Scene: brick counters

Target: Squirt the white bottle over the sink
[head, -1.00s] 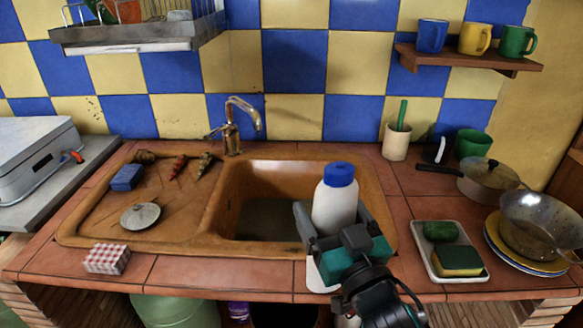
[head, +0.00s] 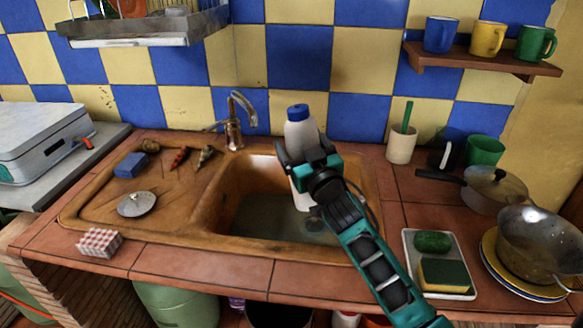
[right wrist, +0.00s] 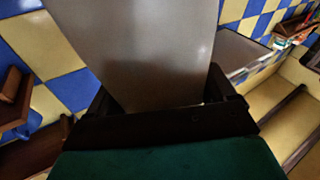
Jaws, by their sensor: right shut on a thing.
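The white bottle (head: 301,134) with a blue cap stands nearly upright in my right gripper (head: 308,160), over the right part of the sink basin. My right gripper is shut on it around the middle, and its fingers hide part of the bottle. In the right wrist view the bottle (right wrist: 140,45) fills the space between the fingers (right wrist: 160,115). The brown sink (head: 218,190) is set in the tiled counter, with its basin on the right and a drainboard on the left. My left gripper is not in view.
A brass faucet (head: 234,120) rises behind the basin. A blue sponge (head: 131,165), a strainer (head: 137,204) and peppers (head: 180,157) lie on the drainboard. A tray with sponges (head: 412,262), a pan (head: 494,188) and a metal bowl (head: 540,240) stand at the right.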

